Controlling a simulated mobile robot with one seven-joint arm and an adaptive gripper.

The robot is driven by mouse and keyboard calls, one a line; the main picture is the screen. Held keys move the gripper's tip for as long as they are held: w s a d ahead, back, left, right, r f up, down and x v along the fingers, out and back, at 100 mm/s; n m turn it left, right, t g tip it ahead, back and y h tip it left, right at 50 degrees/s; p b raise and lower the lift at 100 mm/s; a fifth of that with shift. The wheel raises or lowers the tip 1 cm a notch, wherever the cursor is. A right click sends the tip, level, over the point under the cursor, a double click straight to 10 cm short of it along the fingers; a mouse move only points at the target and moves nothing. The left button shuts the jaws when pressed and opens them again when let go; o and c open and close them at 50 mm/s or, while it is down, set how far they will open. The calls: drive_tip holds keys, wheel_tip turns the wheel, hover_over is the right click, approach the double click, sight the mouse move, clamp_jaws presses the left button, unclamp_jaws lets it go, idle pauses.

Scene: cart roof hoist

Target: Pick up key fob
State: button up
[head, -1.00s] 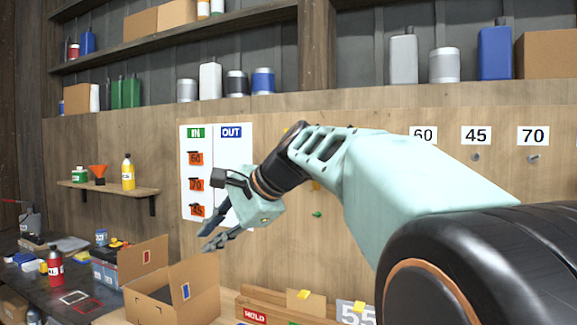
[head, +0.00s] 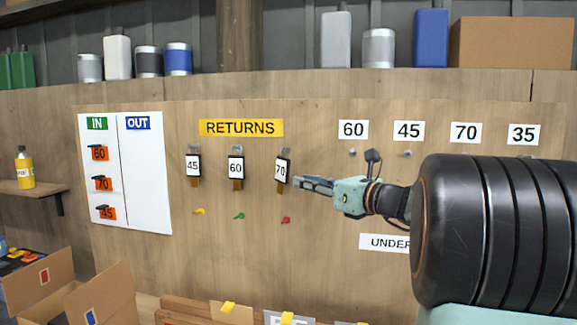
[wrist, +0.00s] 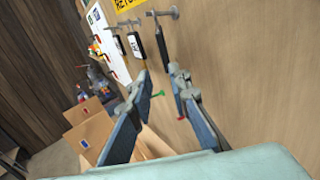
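Three key fobs hang in a row on wall hooks under the yellow RETURNS sign. They are the 45 fob (head: 193,166), the 60 fob (head: 236,168) and the 70 fob (head: 282,170), each a white numbered face in a black frame with a brown part below. My gripper (head: 302,184) points left, its fingertips just right of the 70 fob in the head view. In the wrist view my gripper (wrist: 158,73) is open, with nothing between its fingers. A dark fob (wrist: 162,47) hangs beyond the fingertips there, and another fob (wrist: 135,45) hangs left of it. Contact cannot be told.
Yellow (head: 198,211), green (head: 239,216) and red (head: 286,220) small pieces stick out below the fobs. An IN/OUT board (head: 148,175) is to the left. Empty-looking hooks (head: 407,153) are under number labels to the right. Open cardboard boxes (head: 100,297) stand low at left.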

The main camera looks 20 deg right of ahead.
sight(288, 174)
drive_tip(key=x, duration=0.3)
drive_tip(key=p+x, duration=0.1)
drive_tip(key=x, duration=0.3)
drive_tip(key=p+x, duration=0.1)
drive_tip(key=x, duration=0.2)
drive_tip(key=shift+w+d+r, duration=0.2)
drive_tip(key=shift+w+d, duration=0.05)
drive_tip(key=shift+w, duration=0.2)
drive_tip(key=shift+s, duration=0.1)
clamp_jaws()
